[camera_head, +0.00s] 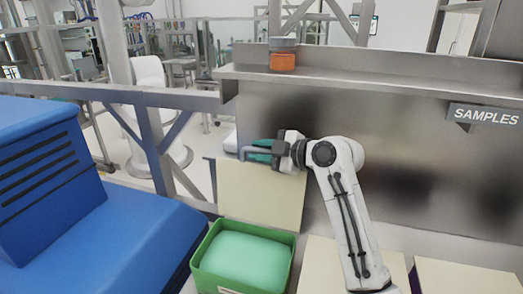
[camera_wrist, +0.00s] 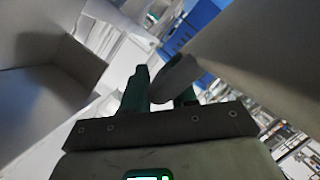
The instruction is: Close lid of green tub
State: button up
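The green tub (camera_head: 205,243) stands at the bottom of the head view, with a pale green rounded mass (camera_head: 245,260) inside. Its beige lid (camera_head: 260,197) appears raised, standing upright behind the tub. My gripper (camera_head: 250,151) is at the lid's top edge, pointing left. Whether it touches the lid is unclear. In the wrist view, my two dark green fingers (camera_wrist: 160,92) are apart, with a grey tapered piece close to the right one. I cannot tell what that piece is. A large beige-grey surface, perhaps the lid, fills the upper right there.
Flat beige panels (camera_head: 465,277) lie right of the tub. A blue bulky unit (camera_head: 95,230) and a metal rail (camera_head: 110,95) are left.

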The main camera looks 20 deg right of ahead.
grip_shut()
jog(key=shift+f, duration=0.1)
dwell(0.4)
